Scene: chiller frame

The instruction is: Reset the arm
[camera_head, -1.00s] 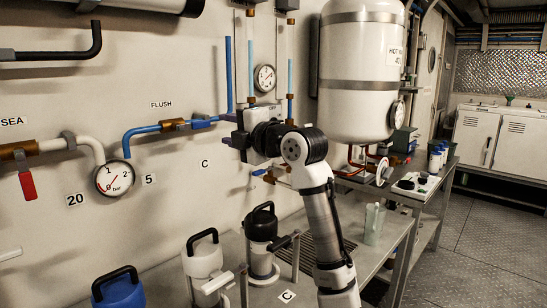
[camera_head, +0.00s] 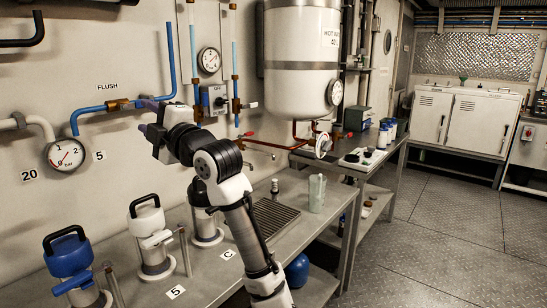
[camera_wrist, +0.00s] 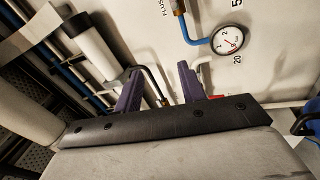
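My gripper (camera_head: 146,116) is raised in front of the wall in the head view, with its purple fingers pointing left. My white and black arm is bent, with the elbow above the metal bench (camera_head: 185,268). In the wrist view, the two purple fingers of my gripper (camera_wrist: 159,78) stand apart. Nothing shows between them except the wall and pipes behind. The gripper is close to the blue pipe (camera_head: 90,112) with the FLUSH label in the head view; I cannot tell whether they touch.
A round gauge (camera_head: 67,154) is on the wall at left. A blue canister (camera_head: 68,253) and a white canister (camera_head: 146,221) stand on the bench below the arm. The hot water tank (camera_head: 301,60) hangs to the right. Open floor (camera_head: 440,240) lies at right.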

